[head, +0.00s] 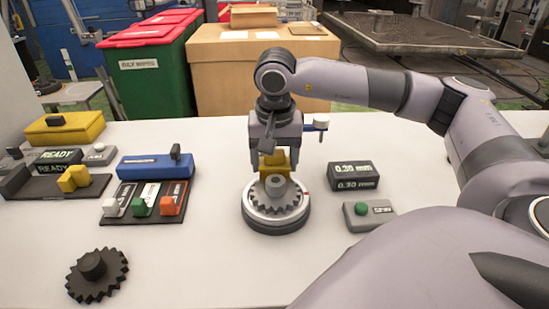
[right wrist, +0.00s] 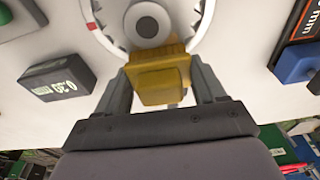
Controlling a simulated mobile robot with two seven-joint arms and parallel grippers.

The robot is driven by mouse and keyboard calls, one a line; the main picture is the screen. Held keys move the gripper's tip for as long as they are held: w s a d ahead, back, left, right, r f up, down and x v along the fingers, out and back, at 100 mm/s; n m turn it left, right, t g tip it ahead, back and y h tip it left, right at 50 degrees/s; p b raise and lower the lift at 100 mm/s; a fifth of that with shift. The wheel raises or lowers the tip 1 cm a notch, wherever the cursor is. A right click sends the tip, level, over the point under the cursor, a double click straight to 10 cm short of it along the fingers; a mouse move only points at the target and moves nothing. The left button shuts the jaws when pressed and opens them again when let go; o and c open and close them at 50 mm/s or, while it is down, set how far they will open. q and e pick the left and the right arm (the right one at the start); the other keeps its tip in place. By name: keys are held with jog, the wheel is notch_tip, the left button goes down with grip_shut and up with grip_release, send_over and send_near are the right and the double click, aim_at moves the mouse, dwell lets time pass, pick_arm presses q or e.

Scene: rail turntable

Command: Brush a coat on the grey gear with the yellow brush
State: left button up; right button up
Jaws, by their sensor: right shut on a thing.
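The grey gear (head: 262,208) lies flat on a round turntable (head: 275,227) with a silver rim, in the middle of the white table. Its hub also shows at the top of the right wrist view (right wrist: 147,27). My right gripper (head: 277,158) points down over the far side of the gear, shut on the yellow brush (right wrist: 160,82). The brush's ridged end lies at the near edge of the gear in the right wrist view; I cannot tell whether it touches. The brush partly hides the gear's far teeth in the head view. My left gripper is not in view.
Right of the turntable are a black millimetre display (head: 352,176) and a grey box with a green button (head: 369,213). To the left are a blue box (head: 155,166), a tray of coloured switches (head: 145,203), a yellow box (head: 64,129) and a dark gear (head: 97,276). The front middle is clear.

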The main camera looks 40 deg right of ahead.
jog(key=shift+f, duration=0.15)
jog(key=shift+s+a, duration=0.1)
jog(key=shift+s+a, duration=0.2)
jog(key=shift+s, duration=0.05)
jog(key=shift+w+d, duration=0.1)
dwell(0.6)
jog(key=shift+w+d, duration=0.2)
jog(key=shift+w, duration=0.05)
jog(key=shift+s+a, duration=0.15)
dwell(0.3)
jog(key=shift+s+a, duration=0.15)
jog(key=shift+s, duration=0.05)
